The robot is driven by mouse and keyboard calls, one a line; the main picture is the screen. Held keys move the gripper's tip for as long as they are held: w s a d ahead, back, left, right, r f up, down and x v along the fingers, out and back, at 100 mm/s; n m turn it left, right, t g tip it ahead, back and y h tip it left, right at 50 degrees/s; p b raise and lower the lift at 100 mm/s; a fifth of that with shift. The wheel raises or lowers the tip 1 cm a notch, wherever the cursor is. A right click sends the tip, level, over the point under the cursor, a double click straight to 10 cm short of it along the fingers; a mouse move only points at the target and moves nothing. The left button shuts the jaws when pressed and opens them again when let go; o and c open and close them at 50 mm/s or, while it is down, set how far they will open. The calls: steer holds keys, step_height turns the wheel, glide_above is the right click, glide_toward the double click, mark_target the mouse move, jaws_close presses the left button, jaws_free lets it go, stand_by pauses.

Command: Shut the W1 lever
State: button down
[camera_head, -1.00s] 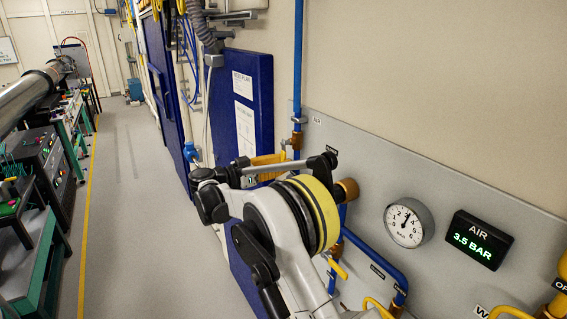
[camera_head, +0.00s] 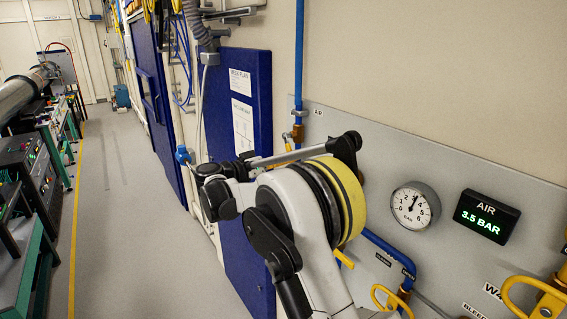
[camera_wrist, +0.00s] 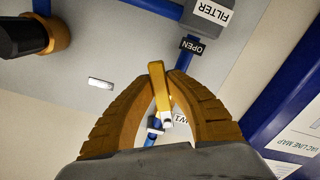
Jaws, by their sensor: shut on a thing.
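In the wrist view a yellow lever (camera_wrist: 156,72) stands between the two ribbed orange-brown fingers of my gripper (camera_wrist: 161,92). The fingertips meet on the lever, and my gripper is shut on it. A partly hidden white tag (camera_wrist: 181,118), upside down, seems to read W1. A dark OPEN tag (camera_wrist: 193,47) sits on the blue pipe just beyond the lever. In the head view my own arm hides the gripper and the held lever.
A FILTER label (camera_wrist: 212,10) and a dark cylinder on a brass fitting (camera_wrist: 60,28) are near the lever. The panel also carries a gauge (camera_head: 411,206), an AIR display reading 3.5 BAR (camera_head: 487,216) and other yellow handles (camera_head: 391,299). The aisle floor (camera_head: 130,210) at left is clear.

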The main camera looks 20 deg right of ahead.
steer(key=n, duration=0.1)
steer(key=s+r+n, duration=0.1)
steer(key=n, duration=0.1)
steer(key=shift+s+d+b, duration=0.15)
steer(key=shift+d+b, duration=0.15)
steer(key=shift+b, duration=0.1)
steer(key=shift+s+d+r+n, duration=0.1)
steer(key=shift+s+r+n, duration=0.2)
steer(key=shift+r+n, duration=0.85)
steer(key=shift+s+d+r+n, duration=0.1)
steer(key=shift+s+r+n, duration=0.25)
steer(key=shift+n, duration=1.55)
steer(key=shift+s+d+r+n, duration=0.1)
steer(key=shift+s+r+n, duration=0.1)
steer(key=shift+r+n, duration=1)
steer(key=shift+f+n, duration=0.35)
steer(key=shift+n, duration=0.1)
steer(key=c, duration=1.3)
jaws_free()
steer(key=shift+c, duration=0.2)
steer(key=shift+a, duration=0.1)
